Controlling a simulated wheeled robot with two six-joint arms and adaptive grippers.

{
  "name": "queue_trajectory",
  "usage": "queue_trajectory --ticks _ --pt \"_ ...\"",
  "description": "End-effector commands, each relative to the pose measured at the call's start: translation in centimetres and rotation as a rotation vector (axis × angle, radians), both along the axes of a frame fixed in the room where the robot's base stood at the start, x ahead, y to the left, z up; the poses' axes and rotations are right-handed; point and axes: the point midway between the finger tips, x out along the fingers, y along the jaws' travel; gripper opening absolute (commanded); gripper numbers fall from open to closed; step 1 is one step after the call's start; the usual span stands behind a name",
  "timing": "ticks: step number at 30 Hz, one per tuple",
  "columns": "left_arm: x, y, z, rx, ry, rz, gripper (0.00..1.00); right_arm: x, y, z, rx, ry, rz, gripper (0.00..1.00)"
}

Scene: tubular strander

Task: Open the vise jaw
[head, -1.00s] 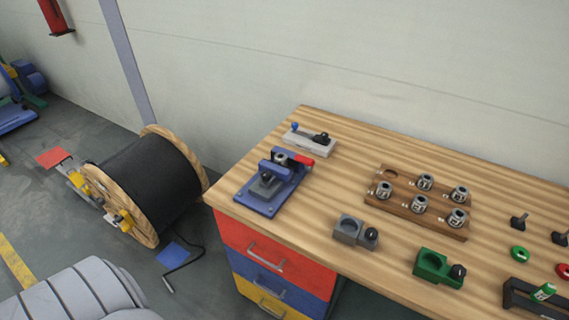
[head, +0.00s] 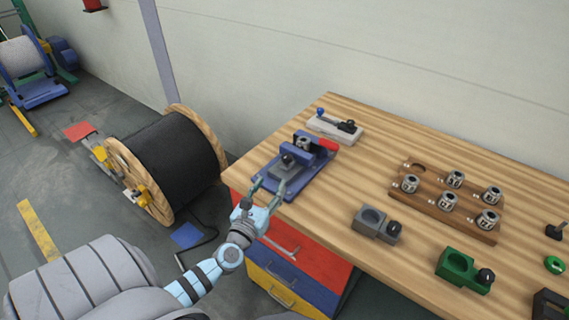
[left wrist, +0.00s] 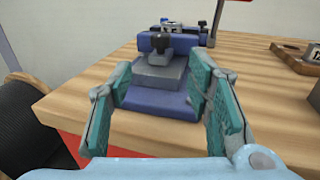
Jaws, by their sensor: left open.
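The blue vise (head: 299,168) sits on the wooden table near its left corner. It has a grey sliding jaw block (head: 285,167) with a dark knob (head: 288,159) on top and a red-ended handle (head: 328,145) at the back right. A metal cylindrical part (head: 303,144) stands at the back of the vise. My left gripper (head: 268,189) is open at the front edge of the vise. My right gripper is not in view.
A light clamp fixture (head: 335,128) stands behind the vise. A grey holder (head: 376,224), a green holder (head: 463,270) and a wooden rack (head: 446,205) of metal parts are to the right. A cable reel (head: 175,160) stands on the floor left of the table.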

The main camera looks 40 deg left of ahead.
Motion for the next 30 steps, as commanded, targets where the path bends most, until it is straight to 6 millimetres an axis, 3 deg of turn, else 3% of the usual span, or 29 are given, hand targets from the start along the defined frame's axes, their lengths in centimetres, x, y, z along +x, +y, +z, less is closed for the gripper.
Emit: queue_trajectory --ticks 6,12,17,24,30 --pt "5.9 1.7 0.0 0.005 -0.002 0.001 0.46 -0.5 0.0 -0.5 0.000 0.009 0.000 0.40" --pt "9.6 2.8 -0.2 0.004 0.000 0.000 0.46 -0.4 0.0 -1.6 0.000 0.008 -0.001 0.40" --pt "10.8 3.1 -0.1 0.005 0.003 -0.002 0.46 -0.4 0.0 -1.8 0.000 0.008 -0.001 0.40" --pt "10.9 3.1 0.0 0.005 0.003 -0.002 0.46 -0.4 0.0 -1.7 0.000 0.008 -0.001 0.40" --pt "10.9 3.1 0.0 0.006 0.004 -0.001 0.14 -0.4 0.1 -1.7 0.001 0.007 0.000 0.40"
